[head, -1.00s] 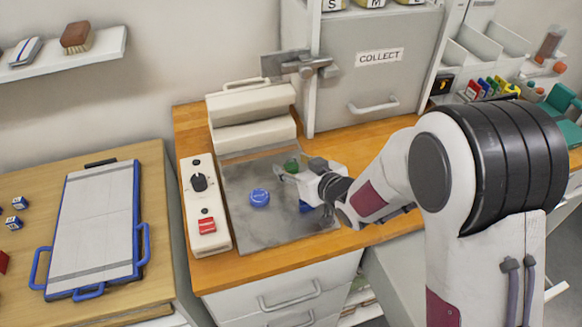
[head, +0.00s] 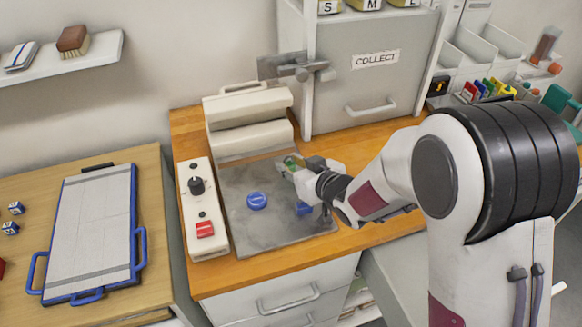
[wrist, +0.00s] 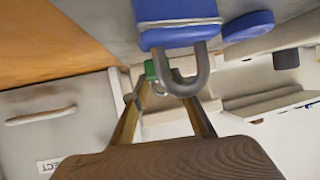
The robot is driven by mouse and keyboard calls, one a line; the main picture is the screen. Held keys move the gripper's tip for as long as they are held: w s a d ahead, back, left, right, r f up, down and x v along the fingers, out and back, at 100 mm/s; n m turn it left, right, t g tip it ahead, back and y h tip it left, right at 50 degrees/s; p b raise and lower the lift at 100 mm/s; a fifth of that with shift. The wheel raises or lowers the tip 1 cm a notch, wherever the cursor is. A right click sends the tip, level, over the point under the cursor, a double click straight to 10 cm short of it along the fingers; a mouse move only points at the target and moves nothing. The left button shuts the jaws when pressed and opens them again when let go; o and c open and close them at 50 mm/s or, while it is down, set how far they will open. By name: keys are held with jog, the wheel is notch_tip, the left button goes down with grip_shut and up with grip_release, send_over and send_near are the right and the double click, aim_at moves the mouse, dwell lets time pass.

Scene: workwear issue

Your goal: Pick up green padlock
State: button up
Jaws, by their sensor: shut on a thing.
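The green padlock (head: 291,161) shows as a small green patch at the tip of my gripper (head: 290,168) in the head view. My gripper is shut on it, and the fingers hide much of it. In the wrist view the green padlock (wrist: 151,69) sits between the fingertips, partly behind the grey shackle of a blue padlock (wrist: 180,20). The blue padlock also shows in the head view (head: 304,209), just below my gripper, on the grey metal plate (head: 262,228). Whether the green padlock touches the plate cannot be told for sure.
A round blue puck (head: 257,201) lies on the plate left of my gripper. A white control box (head: 200,215) with a knob and red switch is at the left. A cream stepped machine (head: 250,120) stands behind. A cabinet marked COLLECT (head: 375,85) is at the back.

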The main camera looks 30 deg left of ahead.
notch_tip(320, 180, up, 9)
dwell(0.5)
